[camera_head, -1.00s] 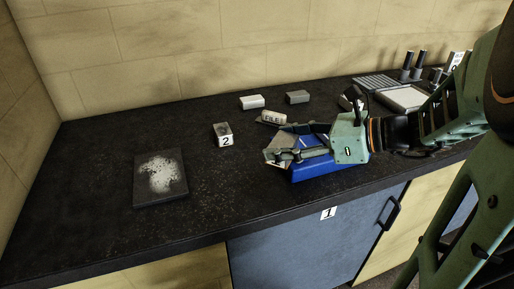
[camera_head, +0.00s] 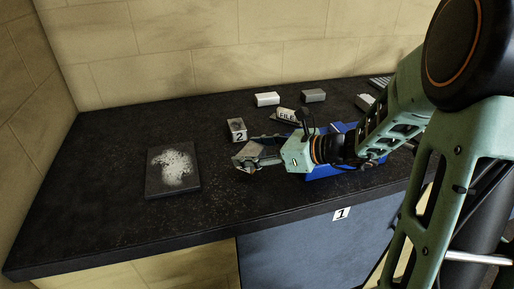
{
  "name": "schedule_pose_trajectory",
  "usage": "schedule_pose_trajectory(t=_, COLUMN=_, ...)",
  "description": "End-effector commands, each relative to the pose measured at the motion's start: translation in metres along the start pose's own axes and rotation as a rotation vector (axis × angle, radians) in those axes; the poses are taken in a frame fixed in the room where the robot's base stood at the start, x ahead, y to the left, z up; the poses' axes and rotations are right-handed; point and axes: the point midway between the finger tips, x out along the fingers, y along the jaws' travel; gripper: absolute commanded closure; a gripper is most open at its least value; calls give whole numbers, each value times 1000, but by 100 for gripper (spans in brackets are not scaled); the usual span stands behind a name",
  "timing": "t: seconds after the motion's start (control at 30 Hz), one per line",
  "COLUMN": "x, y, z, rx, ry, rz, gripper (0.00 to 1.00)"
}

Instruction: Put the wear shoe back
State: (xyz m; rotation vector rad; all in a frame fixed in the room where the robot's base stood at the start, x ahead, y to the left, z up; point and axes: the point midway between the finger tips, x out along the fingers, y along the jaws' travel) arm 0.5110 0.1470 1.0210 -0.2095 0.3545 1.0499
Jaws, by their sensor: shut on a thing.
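My gripper (camera_head: 246,164) is over the counter, pointing left, left of the blue tray and just below the small grey block marked 2 (camera_head: 237,131). It is shut on a grey piece (camera_head: 259,149), which I take to be the wear shoe. The fingers partly hide this piece, so its full shape cannot be told. The blue trolley jack or tray-like body (camera_head: 325,171) lies behind my arm and is mostly covered.
A dark square plate with white powder (camera_head: 174,171) lies at the left. A white block (camera_head: 267,99), a grey block (camera_head: 314,95) and a piece labelled FILE (camera_head: 287,115) lie toward the back wall. The dark counter (camera_head: 100,190) is clear around the plate.

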Motion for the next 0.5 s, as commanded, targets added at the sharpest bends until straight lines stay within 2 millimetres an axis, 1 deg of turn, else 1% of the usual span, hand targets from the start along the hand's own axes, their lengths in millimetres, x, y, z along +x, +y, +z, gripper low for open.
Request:
schedule_pose_trajectory(t=0.1, x=7, y=0, z=-15, rx=2, ry=-5, rz=2, gripper=100)
schedule_pose_trajectory(t=0.2, x=10, y=0, z=-22, rx=-1, ry=-5, rz=1, gripper=100)
schedule_pose_trajectory(t=0.5, x=10, y=0, z=-24, rx=-2, ry=-6, rz=1, gripper=100)
